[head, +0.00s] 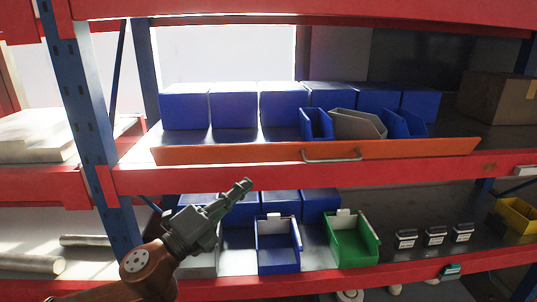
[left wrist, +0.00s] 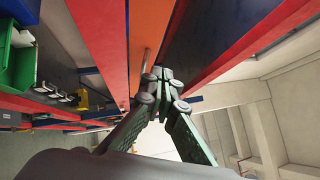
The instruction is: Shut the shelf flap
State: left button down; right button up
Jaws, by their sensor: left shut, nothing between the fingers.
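The shelf flap (head: 230,153) is a long orange panel along the front of the middle shelf, with a metal handle (head: 332,157) at its middle. Its face looks narrow from here; I cannot tell its exact tilt. In the left wrist view the flap (left wrist: 148,35) shows as an orange strip beside a red beam. My left gripper (head: 246,184) is shut and empty. My right gripper is out of view.
Blue bins (head: 233,107) and a grey bin (head: 358,123) stand behind the flap. Below are a blue bin (head: 278,248), a green bin (head: 352,243) and small labelled black items (head: 435,236). A blue upright (head: 90,120) stands at left. A cardboard box (head: 497,97) sits at right.

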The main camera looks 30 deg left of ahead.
pick_arm(q)
jog(key=p, duration=0.4)
send_near(279, 145)
jog(key=w+d, duration=0.2)
jog(key=d, duration=0.1)
jog(key=w+a, duration=0.1)
jog(key=w+a+r+p, duration=0.1)
jog(key=w, duration=0.1)
jog(key=shift+w+r, duration=0.1)
jog(key=shift+r, duration=0.15)
jog(key=shift+w, duration=0.1)
